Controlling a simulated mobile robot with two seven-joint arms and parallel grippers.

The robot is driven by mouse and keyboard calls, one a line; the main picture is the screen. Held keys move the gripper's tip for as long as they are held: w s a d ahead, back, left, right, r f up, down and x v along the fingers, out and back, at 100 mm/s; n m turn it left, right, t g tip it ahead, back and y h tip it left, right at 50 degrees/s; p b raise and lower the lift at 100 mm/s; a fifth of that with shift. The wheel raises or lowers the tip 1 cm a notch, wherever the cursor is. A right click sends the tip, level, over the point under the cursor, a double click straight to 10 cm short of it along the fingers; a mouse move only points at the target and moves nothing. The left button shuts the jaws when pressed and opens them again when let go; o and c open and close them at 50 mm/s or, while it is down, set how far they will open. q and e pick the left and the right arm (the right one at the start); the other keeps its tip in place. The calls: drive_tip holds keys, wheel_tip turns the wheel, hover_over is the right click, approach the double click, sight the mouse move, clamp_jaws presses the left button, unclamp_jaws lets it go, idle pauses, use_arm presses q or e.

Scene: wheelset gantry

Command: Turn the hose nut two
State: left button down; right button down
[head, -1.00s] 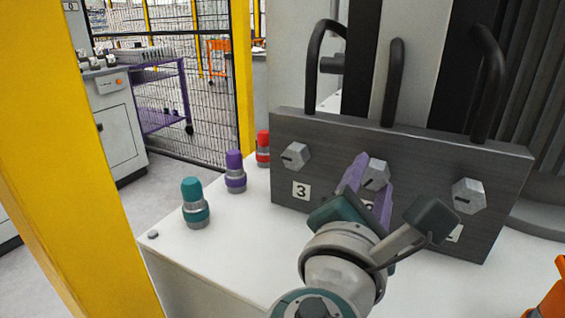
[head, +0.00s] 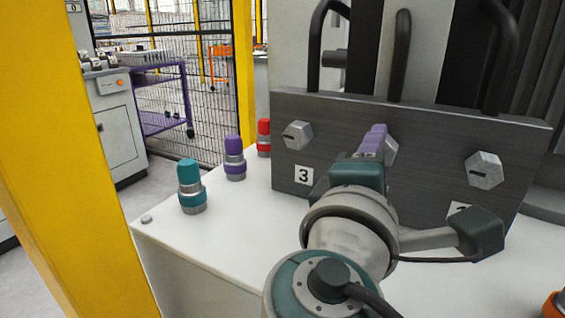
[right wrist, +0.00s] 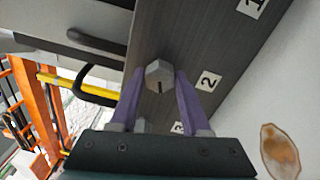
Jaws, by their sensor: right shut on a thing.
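Hose nut two is the grey hex nut (right wrist: 159,75) beside the label 2 (right wrist: 208,80) on a dark plate (head: 420,135). In the right wrist view it sits between the two purple fingers, with a dark mark on its face. In the head view the nut (head: 391,150) is mostly hidden behind the fingers. My right gripper (head: 374,138) is shut on it. My left gripper is not in view.
Nut three (head: 298,135) is left of nut two, and another nut (head: 484,169) is to its right. Black hoses (head: 400,55) rise behind the plate. Teal (head: 191,186), purple (head: 235,158) and red (head: 263,137) capped fittings stand on the white table (head: 225,240).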

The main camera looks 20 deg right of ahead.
drive_tip(key=shift+m+b, duration=1.9)
drive_tip(key=shift+m, duration=0.7)
drive_tip(key=shift+c, duration=1.8)
unclamp_jaws()
drive_tip(key=v, duration=1)
drive_tip(key=shift+w, duration=0.1)
